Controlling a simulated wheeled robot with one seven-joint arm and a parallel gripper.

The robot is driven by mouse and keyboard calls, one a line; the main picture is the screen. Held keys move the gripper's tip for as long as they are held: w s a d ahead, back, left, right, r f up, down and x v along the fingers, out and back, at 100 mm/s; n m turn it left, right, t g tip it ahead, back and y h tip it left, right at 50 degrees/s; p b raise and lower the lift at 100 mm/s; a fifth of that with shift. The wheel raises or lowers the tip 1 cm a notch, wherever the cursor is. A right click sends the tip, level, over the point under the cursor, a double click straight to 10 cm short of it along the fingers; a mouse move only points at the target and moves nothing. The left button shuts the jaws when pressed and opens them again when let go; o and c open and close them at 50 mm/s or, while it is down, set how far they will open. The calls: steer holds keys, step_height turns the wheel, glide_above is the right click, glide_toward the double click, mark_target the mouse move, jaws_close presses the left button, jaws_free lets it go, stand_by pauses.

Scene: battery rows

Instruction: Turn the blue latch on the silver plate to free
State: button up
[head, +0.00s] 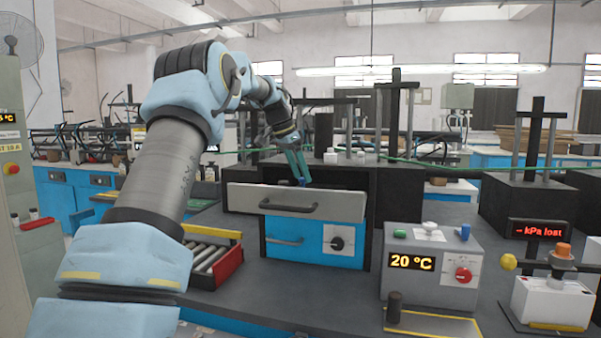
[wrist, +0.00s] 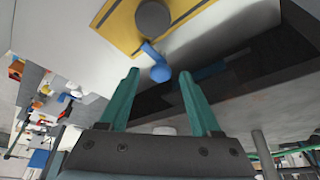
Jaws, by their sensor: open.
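The blue latch (wrist: 159,72) shows in the wrist view as a short lever with a rounded end, beside a dark round knob (wrist: 153,19). The plate is hidden there.
A blue drawer (head: 310,238) with a black knob (head: 337,243) is below the grey front. A box reading 20 °C (head: 430,240) stands at right, a roller tray (head: 232,262) at left. Dark blocks with posts (head: 535,195) stand behind. Table in front is partly clear.

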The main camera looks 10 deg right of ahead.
steer(key=shift+f, duration=0.15)
steer(key=shift+c, duration=0.2)
jaws_close()
stand_by(0.3)
